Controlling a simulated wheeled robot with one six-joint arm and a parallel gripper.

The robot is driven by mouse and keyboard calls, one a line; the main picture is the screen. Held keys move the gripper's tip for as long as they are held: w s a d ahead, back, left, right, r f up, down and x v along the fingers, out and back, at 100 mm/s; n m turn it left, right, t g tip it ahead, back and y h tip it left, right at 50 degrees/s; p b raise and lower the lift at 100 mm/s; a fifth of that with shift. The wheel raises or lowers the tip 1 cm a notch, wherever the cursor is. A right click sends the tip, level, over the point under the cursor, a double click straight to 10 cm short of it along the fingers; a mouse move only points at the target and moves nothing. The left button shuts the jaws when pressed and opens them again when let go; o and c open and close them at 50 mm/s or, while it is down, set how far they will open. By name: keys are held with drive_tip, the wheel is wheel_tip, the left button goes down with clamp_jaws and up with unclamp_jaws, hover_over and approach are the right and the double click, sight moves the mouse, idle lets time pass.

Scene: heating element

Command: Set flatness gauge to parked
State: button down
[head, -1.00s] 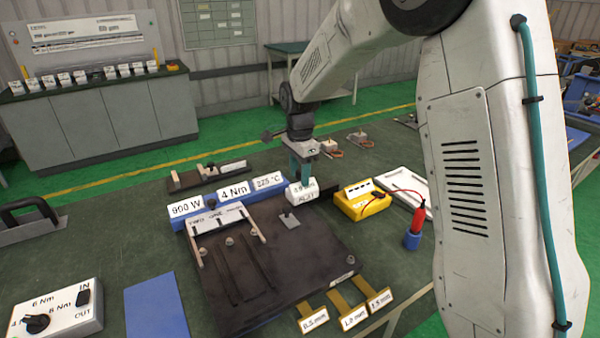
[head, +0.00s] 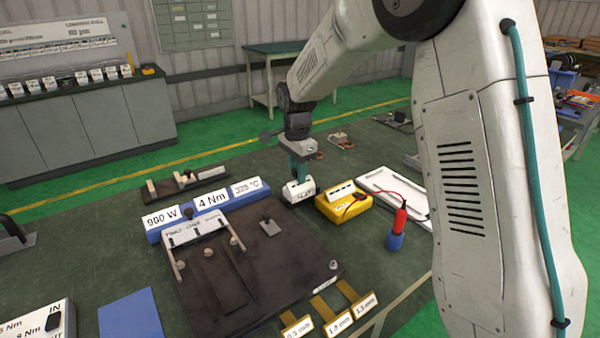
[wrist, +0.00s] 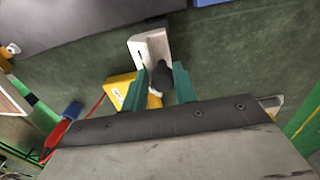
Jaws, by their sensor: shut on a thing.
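The white block with a partly readable label, which I take to be the flatness gauge (head: 299,190), is at the far right of the dark plate (head: 240,290), beside its corner. My gripper (head: 301,176) points down onto it from above, its teal fingers at its top. In the wrist view the gauge (wrist: 149,46) shows beyond the fingers, and my gripper (wrist: 158,88) is shut on its dark knob (wrist: 161,75). The gauge appears over the green tabletop, clear of the plate. I cannot tell whether it touches the table.
A yellow box (head: 343,204) stands close to the gauge's right, with a red-handled probe in a blue holder (head: 394,242) and a white tray (head: 395,192) beyond. A blue bar with labels (head: 208,210) lies to the left. Labelled gauge strips (head: 322,308) lie at the plate's front right.

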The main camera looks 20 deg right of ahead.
drive_tip(key=shift+w+d+r, duration=0.1)
drive_tip(key=shift+w+d, duration=0.2)
drive_tip(key=shift+d, duration=0.3)
drive_tip(key=shift+w+d, duration=0.25)
drive_tip(key=shift+d, duration=0.3)
drive_tip(key=c, duration=1.3)
unclamp_jaws()
drive_tip(key=shift+w, duration=0.1)
drive_tip(key=shift+o, duration=0.2)
drive_tip(key=shift+d, duration=0.1)
wheel_tip(320, 180, up, 8)
drive_tip(key=shift+f, duration=0.25)
